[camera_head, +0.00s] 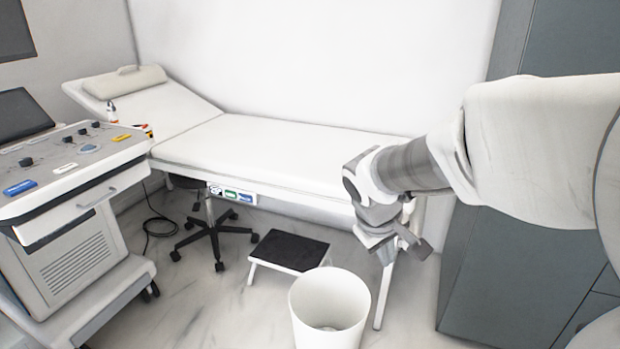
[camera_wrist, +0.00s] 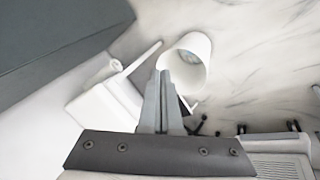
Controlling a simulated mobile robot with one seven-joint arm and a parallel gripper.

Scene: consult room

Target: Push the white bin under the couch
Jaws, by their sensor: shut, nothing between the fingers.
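The white bin (camera_head: 308,310) stands upright on the floor at the bottom middle of the head view, with its lower part cut off by the frame edge. It also shows in the wrist view (camera_wrist: 196,43), beyond my fingers. The couch (camera_head: 270,148) is a white examination couch along the back wall, with a raised headrest at the left. My gripper (camera_head: 408,243) is shut and empty, above and to the right of the bin and in front of the couch's right end. Its closed fingers show in the wrist view (camera_wrist: 165,85), apart from the bin.
A black-topped step stool (camera_head: 290,250) stands behind the bin, by the couch's front edge. A wheeled stool base (camera_head: 213,238) is left of it. A medical cart (camera_head: 75,230) stands at the left. Grey cabinets (camera_head: 480,255) are at the right. The floor left of the bin is clear.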

